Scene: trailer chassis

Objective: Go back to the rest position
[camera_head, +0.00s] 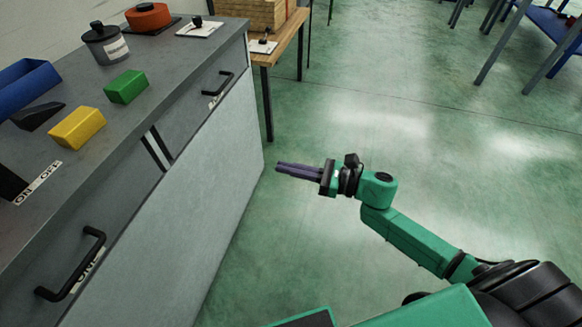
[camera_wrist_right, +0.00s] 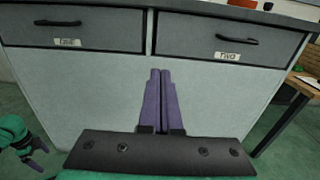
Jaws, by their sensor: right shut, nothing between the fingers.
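My right gripper (camera_head: 277,167) is shut and empty. It is held out over the floor, to the right of the grey counter cabinet (camera_head: 200,215), with its purple fingers pointing at the cabinet front. In the right wrist view its two fingers (camera_wrist_right: 160,73) lie side by side in front of the pale cabinet panel, below the drawers. My left gripper (camera_wrist_right: 38,158) shows small at the lower left of the right wrist view, green with purple fingers; I cannot tell whether it is open. It is outside the head view.
Drawers labelled ONE (camera_wrist_right: 72,38) and TWO (camera_wrist_right: 218,42) look closed. On the countertop stand a yellow block (camera_head: 77,128), a green block (camera_head: 126,86), a blue bin (camera_head: 25,85) and a dark canister (camera_head: 106,44). A wooden table (camera_head: 285,45) stands beyond.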

